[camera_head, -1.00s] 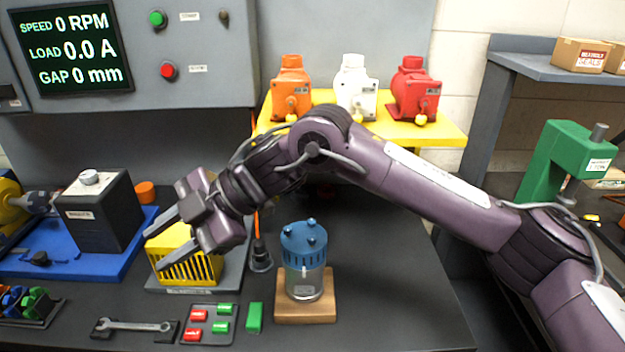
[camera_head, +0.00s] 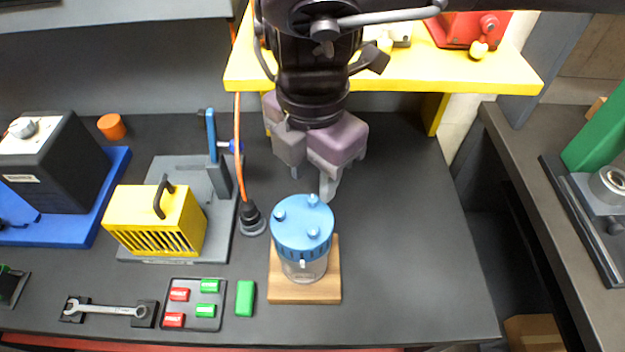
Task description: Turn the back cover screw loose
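A small motor with a blue cover (camera_head: 302,245) stands upright on a wooden block (camera_head: 320,290). Three blue screw knobs show on its top: the back screw (camera_head: 313,200), the left screw (camera_head: 280,215) and the front screw (camera_head: 313,233). My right gripper (camera_head: 327,192) points down just behind the cover, its fingertips close to the back screw. I cannot tell whether it touches the screw. Its fingers overlap in this view, so its opening is unclear. My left gripper is out of view.
An orange cable (camera_head: 238,150) hangs left of my gripper to a dark socket (camera_head: 252,220). A yellow caged unit (camera_head: 150,215) stands left. Red and green tags lie in a tray (camera_head: 193,304); a green block (camera_head: 245,298) is beside it. The bench right of the motor is clear.

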